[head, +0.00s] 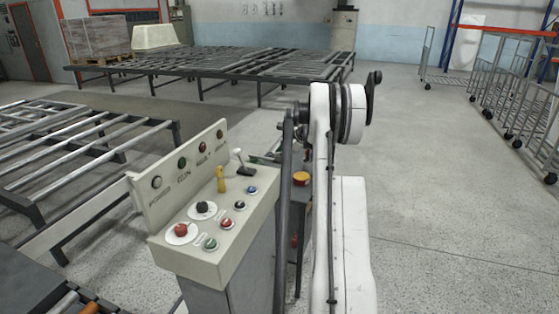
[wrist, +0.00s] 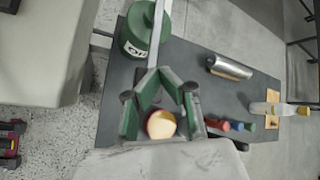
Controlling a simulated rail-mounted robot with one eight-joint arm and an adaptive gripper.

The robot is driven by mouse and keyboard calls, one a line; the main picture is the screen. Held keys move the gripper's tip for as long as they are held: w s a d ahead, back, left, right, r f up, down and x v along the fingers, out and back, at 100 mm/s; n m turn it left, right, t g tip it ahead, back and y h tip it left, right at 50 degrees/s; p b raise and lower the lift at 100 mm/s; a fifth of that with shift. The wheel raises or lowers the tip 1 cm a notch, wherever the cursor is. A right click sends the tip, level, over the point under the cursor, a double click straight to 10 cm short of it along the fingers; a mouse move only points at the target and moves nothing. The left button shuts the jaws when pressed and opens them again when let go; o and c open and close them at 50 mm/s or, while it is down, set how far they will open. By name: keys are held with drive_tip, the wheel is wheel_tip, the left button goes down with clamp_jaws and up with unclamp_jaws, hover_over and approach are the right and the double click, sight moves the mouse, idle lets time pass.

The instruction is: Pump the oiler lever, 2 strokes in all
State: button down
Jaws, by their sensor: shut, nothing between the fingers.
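The oiler is a green round can (wrist: 139,38) with a white label, at the top left of the dark bench in the wrist view. A pale grey bar, which looks like its lever (wrist: 162,25), runs past the can down to the fingertips. My gripper (wrist: 160,73) is shut and empty, its green-padded fingers meeting at the lower end of that bar. I cannot tell whether the tips touch the bar or are above or below it. In the head view my arm hides the gripper and most of the bench.
A cream and red round knob (wrist: 161,124) shows between the finger links. A silver cylinder (wrist: 229,67) and small red (wrist: 218,125), blue and green pieces lie to the right on the bench. A cream control console (head: 215,215) stands left of my arm; open floor lies right.

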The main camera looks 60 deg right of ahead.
sight(281, 160)
drive_tip(key=shift+f, duration=0.1)
drive_tip(key=shift+f+b, duration=0.35)
drive_tip(key=shift+b, duration=0.15)
drive_tip(key=shift+f+b, duration=1.3)
drive_tip(key=shift+f, duration=0.5)
idle(2.1)
drive_tip(key=shift+r, duration=0.15)
idle(0.4)
drive_tip(key=shift+r+p, duration=0.7)
drive_tip(key=shift+r, duration=1.4)
drive_tip(key=shift+r+p, duration=0.9)
drive_tip(key=shift+r, duration=1.6)
